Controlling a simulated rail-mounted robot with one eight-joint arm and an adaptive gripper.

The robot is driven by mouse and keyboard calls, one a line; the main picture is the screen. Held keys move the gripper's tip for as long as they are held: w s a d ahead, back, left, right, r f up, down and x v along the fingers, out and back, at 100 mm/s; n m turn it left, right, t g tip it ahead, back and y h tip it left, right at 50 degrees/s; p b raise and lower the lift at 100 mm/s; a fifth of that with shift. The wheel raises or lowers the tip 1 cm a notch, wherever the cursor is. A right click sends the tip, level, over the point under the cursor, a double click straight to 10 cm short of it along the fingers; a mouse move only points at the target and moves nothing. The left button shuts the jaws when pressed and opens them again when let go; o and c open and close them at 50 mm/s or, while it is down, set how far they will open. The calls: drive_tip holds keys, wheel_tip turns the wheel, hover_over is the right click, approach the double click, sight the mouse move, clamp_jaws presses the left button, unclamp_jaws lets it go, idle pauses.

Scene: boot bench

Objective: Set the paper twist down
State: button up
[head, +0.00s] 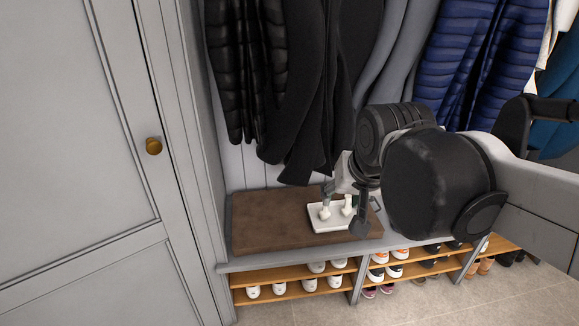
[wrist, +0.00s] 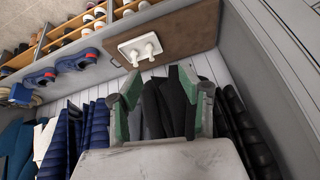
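A small white tray (head: 318,227) rests on the brown bench cushion (head: 260,222). Either could be the paper twist; I cannot tell which. In the wrist view they show as a left piece (wrist: 134,59) and a right piece (wrist: 149,51) on the tray (wrist: 124,46). My gripper (wrist: 163,78) has its green-padded fingers wide apart, with nothing between them. In the head view my gripper (head: 345,211) overlaps the tray's right part, partly hiding it.
Dark coats (head: 305,80) and a blue quilted jacket (head: 480,60) hang behind and above the bench. Shoes fill the wooden shelves (head: 295,272) below. A grey cabinet door (head: 80,130) stands at left. The cushion left of the tray is clear.

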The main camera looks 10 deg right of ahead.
drive_tip(key=s+a+f+n+t, duration=0.1)
drive_tip(key=s+a+f+n, duration=0.1)
drive_tip(key=s, duration=0.5)
drive_tip(key=shift+f+n, duration=0.5)
drive_tip(key=shift+f, duration=0.25)
drive_tip(key=shift+r, duration=0.15)
wheel_tip(320, 180, up, 6)
drive_tip(key=p, duration=0.6)
drive_tip(key=shift+r, duration=0.1)
